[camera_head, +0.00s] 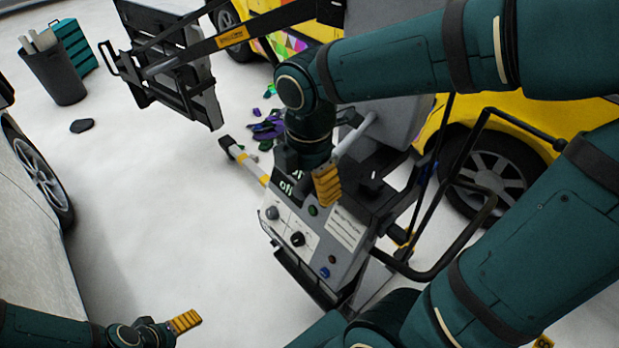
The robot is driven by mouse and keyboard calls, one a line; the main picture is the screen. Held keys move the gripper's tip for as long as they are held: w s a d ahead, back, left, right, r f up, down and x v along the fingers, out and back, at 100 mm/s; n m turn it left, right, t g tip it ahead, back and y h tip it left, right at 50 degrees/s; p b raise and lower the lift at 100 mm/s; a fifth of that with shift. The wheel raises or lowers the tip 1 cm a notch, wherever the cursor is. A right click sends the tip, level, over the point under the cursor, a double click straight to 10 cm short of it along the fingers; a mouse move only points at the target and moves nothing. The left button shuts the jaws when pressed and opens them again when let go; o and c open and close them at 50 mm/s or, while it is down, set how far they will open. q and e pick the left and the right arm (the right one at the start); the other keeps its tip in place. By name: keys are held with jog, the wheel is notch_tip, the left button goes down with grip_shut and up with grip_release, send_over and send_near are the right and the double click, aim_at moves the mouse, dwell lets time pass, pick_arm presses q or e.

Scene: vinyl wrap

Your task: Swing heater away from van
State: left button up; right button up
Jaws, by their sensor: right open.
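The heater (206,98) is a dark panel with a light-edged face and a black side handle. It hangs at the upper left from a long boom with a yellow label, in front of the yellow van (510,120). The heater's cart (320,235) stands in the middle, with knobs and buttons on its grey control panel. My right gripper (326,186) is open just above the control panel, its yellow finger pad showing; I cannot tell whether it touches. My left gripper (185,321) is low at the left, away from the heater and cart; its jaw opening is unclear.
A dark bin (55,75) and a teal toolbox (76,46) stand at the upper left. Coloured vinyl scraps (268,127) lie on the floor behind the cart. Another vehicle (35,240) edges the left. The pale floor between is mostly clear.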

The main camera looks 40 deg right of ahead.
notch_tip(320, 180, up, 3)
jog(key=p, duration=0.3)
jog(key=shift+d+r, duration=0.1)
jog(key=shift+r, duration=0.05)
notch_tip(320, 180, up, 7)
jog(key=p, duration=0.6)
jog(key=shift+s, duration=0.1)
